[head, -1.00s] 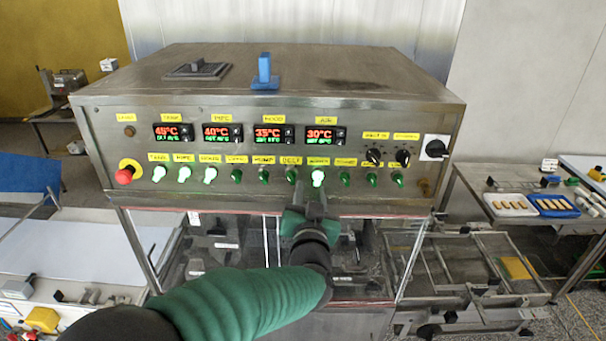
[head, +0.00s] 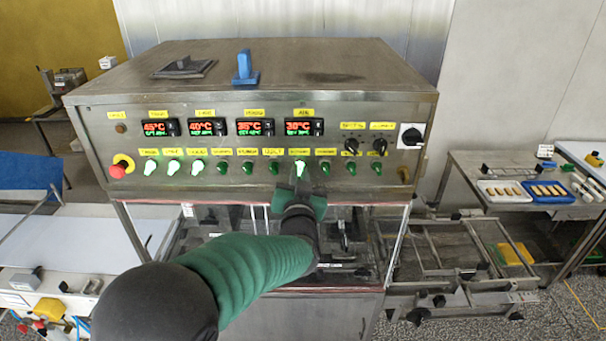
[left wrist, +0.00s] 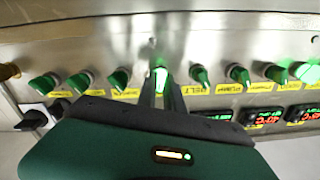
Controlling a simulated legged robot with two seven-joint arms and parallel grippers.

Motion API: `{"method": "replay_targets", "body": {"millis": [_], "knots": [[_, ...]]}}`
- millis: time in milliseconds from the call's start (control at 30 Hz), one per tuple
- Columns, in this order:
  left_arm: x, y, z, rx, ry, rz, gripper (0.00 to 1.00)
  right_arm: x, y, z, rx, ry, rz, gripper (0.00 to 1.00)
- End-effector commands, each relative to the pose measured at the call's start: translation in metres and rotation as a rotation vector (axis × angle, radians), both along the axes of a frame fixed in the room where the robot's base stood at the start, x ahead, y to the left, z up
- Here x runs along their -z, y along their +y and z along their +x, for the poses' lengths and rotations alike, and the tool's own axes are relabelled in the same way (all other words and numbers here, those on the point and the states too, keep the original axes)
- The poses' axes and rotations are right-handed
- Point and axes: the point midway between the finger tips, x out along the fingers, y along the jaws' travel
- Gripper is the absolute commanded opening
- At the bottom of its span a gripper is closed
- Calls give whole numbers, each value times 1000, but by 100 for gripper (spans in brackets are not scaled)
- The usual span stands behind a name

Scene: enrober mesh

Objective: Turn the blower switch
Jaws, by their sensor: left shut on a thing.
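The blower switch (head: 300,168) is a green knob, lit bright, in the lower row of the steel control panel (head: 90,130), under a yellow label. My left gripper (head: 299,181) reaches up to it from below. In the left wrist view, the gripper's two dark fingers (left wrist: 161,92) stand on either side of the lit blower switch (left wrist: 160,78) and are shut on it. The fingers hide part of the knob, so its exact angle is hard to read. My right gripper is not in view.
Other green switches (head: 273,167) sit close on both sides, the leftmost ones lit. Red-green displays (head: 304,127) are above. A red emergency button (head: 117,171) is at the panel's left and a black rotary switch (head: 411,137) at its right. A clear guard (head: 345,230) is below.

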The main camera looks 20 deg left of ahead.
Motion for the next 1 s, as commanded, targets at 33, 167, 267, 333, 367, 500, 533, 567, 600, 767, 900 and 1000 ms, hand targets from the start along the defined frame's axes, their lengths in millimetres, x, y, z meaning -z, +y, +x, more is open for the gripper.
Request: {"method": "replay_targets", "body": {"millis": [33, 167, 267, 333, 367, 500, 533, 567, 600, 767, 900, 1000], "knots": [[-2, -11, 1, 23, -3, 2, 0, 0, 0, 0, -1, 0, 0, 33], [-2, -12, 1, 25, -2, 2, 0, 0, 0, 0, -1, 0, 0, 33], [-2, -10, 1, 21, -2, 2, 0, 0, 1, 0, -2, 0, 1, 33], [-2, -9, 1, 18, -2, 1, 0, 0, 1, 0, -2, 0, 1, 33], [-2, -9, 1, 17, -3, 0, 0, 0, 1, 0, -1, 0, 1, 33], [0, -8, 1, 15, -9, -19, 0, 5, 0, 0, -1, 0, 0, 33], [0, -8, 1, 17, -12, -27, 0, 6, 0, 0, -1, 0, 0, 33], [0, -8, 1, 17, -15, -37, 0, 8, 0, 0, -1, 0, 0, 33], [1, -9, 1, 18, -20, -53, 0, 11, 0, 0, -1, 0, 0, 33], [2, -9, 1, 19, -47, -138, 0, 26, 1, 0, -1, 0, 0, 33], [3, -8, 1, 17, -78, -245, 0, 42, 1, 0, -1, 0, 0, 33], [3, -8, 1, 16, -104, -329, 0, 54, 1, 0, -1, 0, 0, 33]]}}
